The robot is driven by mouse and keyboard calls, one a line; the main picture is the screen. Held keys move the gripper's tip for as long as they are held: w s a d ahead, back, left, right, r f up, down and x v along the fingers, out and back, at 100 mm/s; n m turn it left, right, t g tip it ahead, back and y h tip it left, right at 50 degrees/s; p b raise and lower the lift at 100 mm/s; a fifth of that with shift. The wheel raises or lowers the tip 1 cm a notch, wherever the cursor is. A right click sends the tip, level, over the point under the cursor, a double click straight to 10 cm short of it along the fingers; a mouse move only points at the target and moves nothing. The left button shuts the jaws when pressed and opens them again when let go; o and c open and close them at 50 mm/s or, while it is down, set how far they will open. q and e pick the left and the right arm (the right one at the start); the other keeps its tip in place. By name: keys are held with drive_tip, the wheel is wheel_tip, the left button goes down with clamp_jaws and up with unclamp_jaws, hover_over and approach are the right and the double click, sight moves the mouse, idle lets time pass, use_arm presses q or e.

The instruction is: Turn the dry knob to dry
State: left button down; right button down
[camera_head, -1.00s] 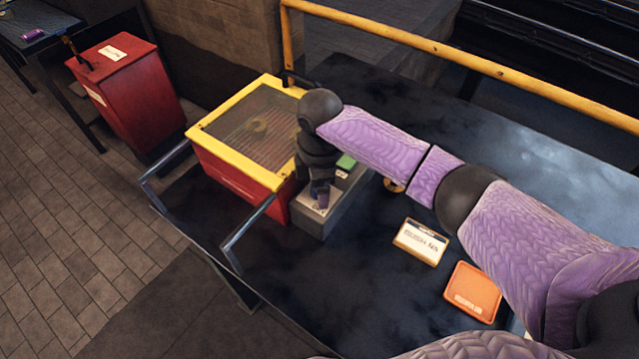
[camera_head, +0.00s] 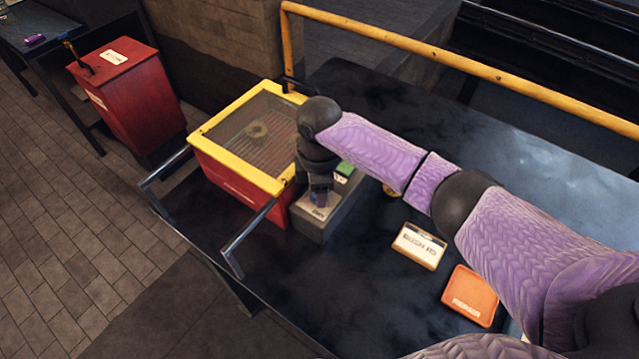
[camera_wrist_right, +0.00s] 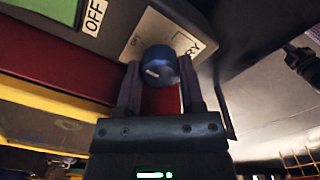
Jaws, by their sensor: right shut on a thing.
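The dry knob (camera_wrist_right: 160,68) is a round dark blue knob with a pale mark on its face, in the right wrist view. It sits on a grey control box (camera_head: 345,212) at the red and yellow cabinet's right side. A label plate behind it reads "DRY" (camera_wrist_right: 187,46) at its right; the lettering at its left is partly covered. My right gripper (camera_wrist_right: 160,84) has a finger on each side of the knob and is shut on it. In the head view my right gripper (camera_head: 319,193) hides the knob. My left gripper is not in view.
The red cabinet with a yellow-framed glass lid (camera_head: 235,185) stands beside the box. A cream sign (camera_head: 419,246) and an orange tray (camera_head: 470,296) lie on the dark table (camera_head: 350,285). A yellow rail (camera_head: 450,58) runs behind.

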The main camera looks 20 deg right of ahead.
drive_tip(key=m+p, duration=0.5)
drive_tip(key=shift+r, duration=0.2)
drive_tip(key=m+p, duration=0.2)
drive_tip(key=shift+m, duration=0.3)
drive_tip(key=m+p, duration=0.2)
drive_tip(key=m, duration=0.2)
drive_tip(key=shift+f, duration=0.1)
drive_tip(key=shift+m+p, duration=0.55)
drive_tip(key=shift+m, duration=2.25)
drive_tip(key=shift+c, duration=1)
unclamp_jaws()
drive_tip(key=shift+f, duration=0.1)
